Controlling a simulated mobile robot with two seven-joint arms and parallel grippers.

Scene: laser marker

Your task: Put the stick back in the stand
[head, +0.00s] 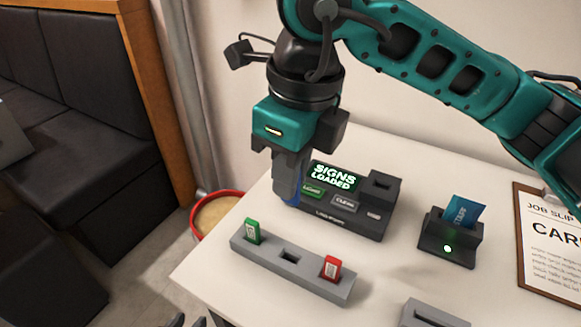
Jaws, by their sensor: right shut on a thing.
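The grey stand (325,286) lies near the table's left front edge. A green stick (253,231) stands in its left slot and a red stick (331,268) in its right slot; the middle slot (289,256) is empty. My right gripper (289,196) points down behind the stand, in front of the left part of the marker console. It is shut on a stick, of which only a bit of blue (291,202) shows at the fingertips. Only small dark parts of my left gripper (188,321) show at the bottom edge; its opening is unclear.
A blue plate (465,213) stands in a black holder (447,239) with a green light. A clipboard (535,272) lies right. A grey slotted block (432,314) is in front.

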